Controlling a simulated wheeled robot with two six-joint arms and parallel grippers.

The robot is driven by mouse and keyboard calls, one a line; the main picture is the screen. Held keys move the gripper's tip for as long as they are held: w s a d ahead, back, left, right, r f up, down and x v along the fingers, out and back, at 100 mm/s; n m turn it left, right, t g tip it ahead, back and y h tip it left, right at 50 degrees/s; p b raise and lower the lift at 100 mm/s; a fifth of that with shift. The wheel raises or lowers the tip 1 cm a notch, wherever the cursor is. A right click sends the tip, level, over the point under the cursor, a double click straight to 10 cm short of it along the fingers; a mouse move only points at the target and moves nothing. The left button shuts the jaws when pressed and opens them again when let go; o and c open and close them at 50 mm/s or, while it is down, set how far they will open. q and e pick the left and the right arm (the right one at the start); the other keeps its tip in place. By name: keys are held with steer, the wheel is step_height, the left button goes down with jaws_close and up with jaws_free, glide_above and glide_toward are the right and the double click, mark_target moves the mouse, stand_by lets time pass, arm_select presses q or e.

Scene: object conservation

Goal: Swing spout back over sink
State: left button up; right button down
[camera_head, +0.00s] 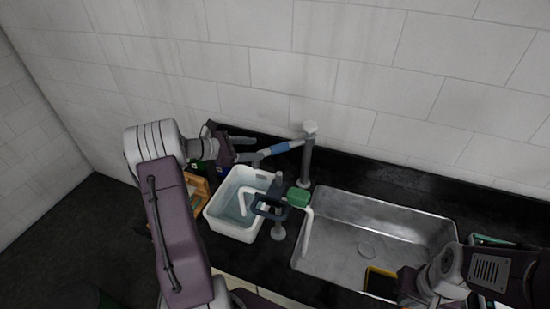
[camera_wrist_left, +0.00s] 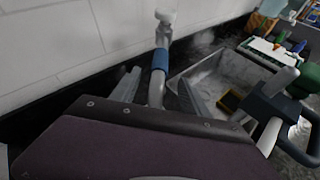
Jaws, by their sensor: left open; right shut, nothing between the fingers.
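A grey faucet post (camera_head: 307,160) stands behind the counter between the white tub and the sink. Its spout with a blue sleeve (camera_head: 283,147) points left, toward the back of the white tub (camera_head: 211,214), away from the steel sink (camera_head: 340,240). My left gripper (camera_head: 257,149) is open at the spout's outer part. In the left wrist view the blue sleeve (camera_wrist_left: 160,58) shows between the two fingers (camera_wrist_left: 158,80), with no clear grip on it. My right gripper (camera_head: 408,284) is shut and empty at the sink's front right; its fingertips are hard to make out.
A green-handled tap (camera_head: 298,197) with a white spout hangs over the sink's left edge. A yellow-and-black item (camera_head: 379,282) lies in the sink. An orange object (camera_head: 196,190) stands left of the tub.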

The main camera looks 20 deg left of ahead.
mark_target(270, 149)
arm_select(q)
steer(key=p+x, duration=0.3)
steer(key=x, duration=0.5)
steer(key=shift+w+d+f, duration=0.15)
steer(key=shift+w+f, duration=0.05)
steer(key=shift+w, duration=0.1)
steer(key=shift+s, duration=0.15)
jaws_close()
stand_by(0.9)
